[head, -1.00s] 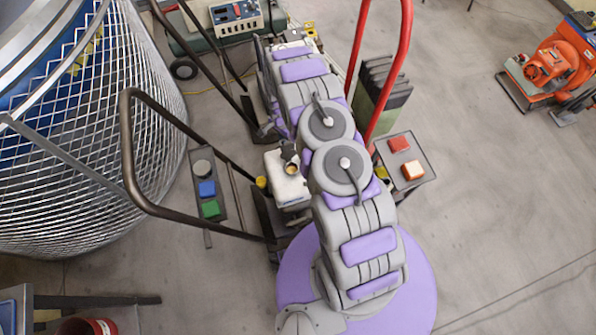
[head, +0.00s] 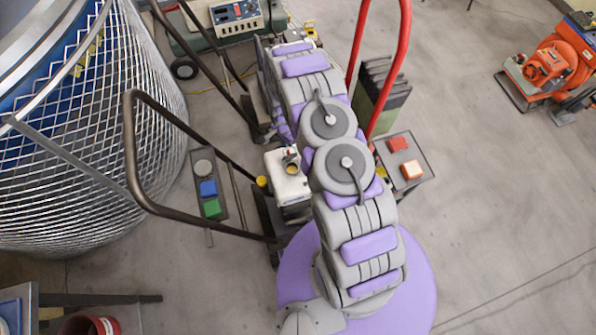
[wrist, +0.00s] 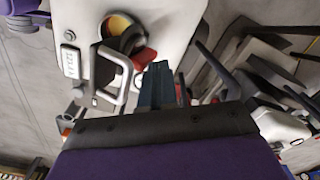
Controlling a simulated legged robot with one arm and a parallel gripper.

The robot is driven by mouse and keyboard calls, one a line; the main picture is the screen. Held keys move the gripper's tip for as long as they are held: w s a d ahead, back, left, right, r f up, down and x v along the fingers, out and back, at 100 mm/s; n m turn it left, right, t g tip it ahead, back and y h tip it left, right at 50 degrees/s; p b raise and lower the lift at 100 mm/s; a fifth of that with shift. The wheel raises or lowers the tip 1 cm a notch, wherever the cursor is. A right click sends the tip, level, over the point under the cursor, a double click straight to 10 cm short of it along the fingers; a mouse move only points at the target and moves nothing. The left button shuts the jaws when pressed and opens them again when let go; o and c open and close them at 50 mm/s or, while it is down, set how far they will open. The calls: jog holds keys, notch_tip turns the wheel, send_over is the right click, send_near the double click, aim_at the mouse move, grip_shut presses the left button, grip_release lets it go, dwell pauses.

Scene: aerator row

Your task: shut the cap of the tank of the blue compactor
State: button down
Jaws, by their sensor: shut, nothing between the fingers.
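The white tank (head: 287,187) stands left of my arm in the head view, at the foot of a dark bent handle. Its round yellow filler opening (head: 292,169) is uncovered on top, and a small dark and red cap (head: 290,154) stands raised at its far edge. In the wrist view the tank (wrist: 176,20) fills the top, with the yellow opening (wrist: 117,25), a red piece (wrist: 145,58) beside it and a grey handle (wrist: 110,76). My gripper (wrist: 160,72) is shut and empty, close to the red piece; contact is unclear. The head view hides my gripper behind my arm.
The dark bent handle (head: 128,150) rises left of the tank. A red tubular handle (head: 404,50) stands right of my arm. A wire-mesh drum (head: 90,150) fills the left. An orange machine (head: 555,62) is far right. Open floor lies at right.

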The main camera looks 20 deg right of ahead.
aim_at(291, 156)
jog(key=shift+s+r+p, duration=0.2)
jog(key=shift+s+p, duration=0.15)
jog(key=shift+s, duration=0.7)
jog(key=shift+s+r+p, duration=0.15)
jog(key=shift+s+p, duration=0.15)
jog(key=shift+s, duration=0.8)
jog(key=shift+s+r+p, duration=0.2)
jog(key=shift+s+p, duration=0.15)
jog(key=shift+s, duration=0.85)
jog(key=shift+s+f, duration=0.3)
jog(key=shift+s, duration=0.65)
jog(key=shift+s+f, duration=0.3)
jog(key=shift+s, duration=0.6)
jog(key=shift+r+p, duration=0.1)
jog(key=shift+p, duration=0.2)
notch_tip(291, 156, up, 8)
jog(key=p, duration=0.2)
